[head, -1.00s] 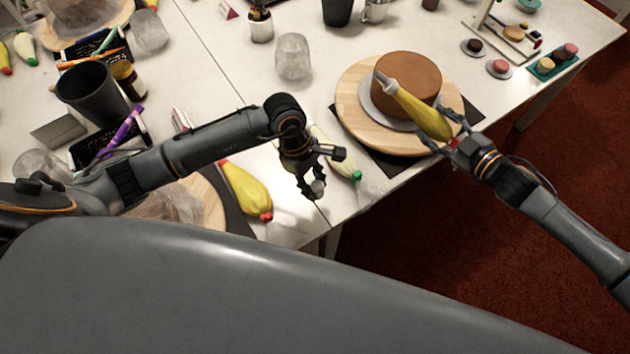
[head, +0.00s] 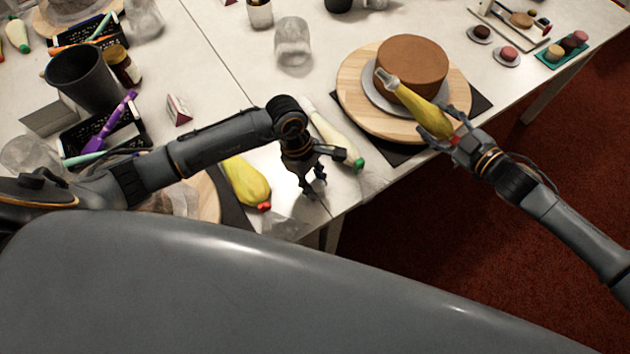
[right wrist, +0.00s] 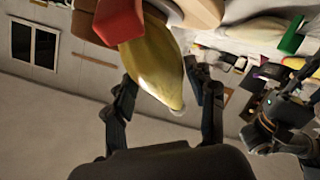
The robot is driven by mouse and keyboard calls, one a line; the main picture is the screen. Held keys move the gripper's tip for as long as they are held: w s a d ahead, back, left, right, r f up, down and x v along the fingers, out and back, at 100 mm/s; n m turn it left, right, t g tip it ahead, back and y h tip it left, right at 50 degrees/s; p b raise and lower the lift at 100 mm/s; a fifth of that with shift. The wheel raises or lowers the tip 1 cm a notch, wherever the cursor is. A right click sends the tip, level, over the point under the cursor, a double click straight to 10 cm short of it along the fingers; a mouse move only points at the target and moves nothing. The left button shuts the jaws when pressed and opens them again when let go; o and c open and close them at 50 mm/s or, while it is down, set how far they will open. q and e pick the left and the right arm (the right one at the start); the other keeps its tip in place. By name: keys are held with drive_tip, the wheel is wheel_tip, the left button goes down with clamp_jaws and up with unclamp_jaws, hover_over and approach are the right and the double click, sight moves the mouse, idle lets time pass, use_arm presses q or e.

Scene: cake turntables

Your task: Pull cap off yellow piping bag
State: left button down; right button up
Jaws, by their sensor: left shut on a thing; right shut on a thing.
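The yellow piping bag (head: 424,113) is in my right gripper (head: 448,126), which is shut on its wide rear end. The bag slants up and left, its grey-metal nozzle (head: 386,80) in front of the brown cake (head: 412,62). The right wrist view shows the yellow bag (right wrist: 158,68) between the fingers of my right gripper (right wrist: 165,105). My left gripper (head: 313,190) is low over the table's front edge, well apart from the bag, fingers pointing down. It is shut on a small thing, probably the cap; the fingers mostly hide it.
The cake stands on a wooden turntable (head: 353,105) over a dark mat (head: 483,103). A second yellow bag (head: 245,180) and a whitish bag with a green end (head: 335,132) lie close to my left gripper. A clear glass (head: 293,43) stands behind.

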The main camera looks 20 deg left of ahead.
sight(433, 107)
use_arm(q)
drive_tip(key=shift+f+b, duration=0.3)
drive_tip(key=shift+b, duration=0.05)
use_arm(e)
drive_tip(key=shift+f, duration=0.3)
use_arm(q)
drive_tip(key=c, duration=0.9)
unclamp_jaws()
drive_tip(key=shift+r, duration=0.2)
use_arm(e)
drive_tip(key=shift+r, duration=0.15)
use_arm(q)
drive_tip(key=shift+r+p, duration=1.95)
drive_tip(key=shift+r, duration=0.95)
use_arm(e)
drive_tip(key=shift+r, duration=1.8)
drive_tip(key=shift+c, duration=0.2)
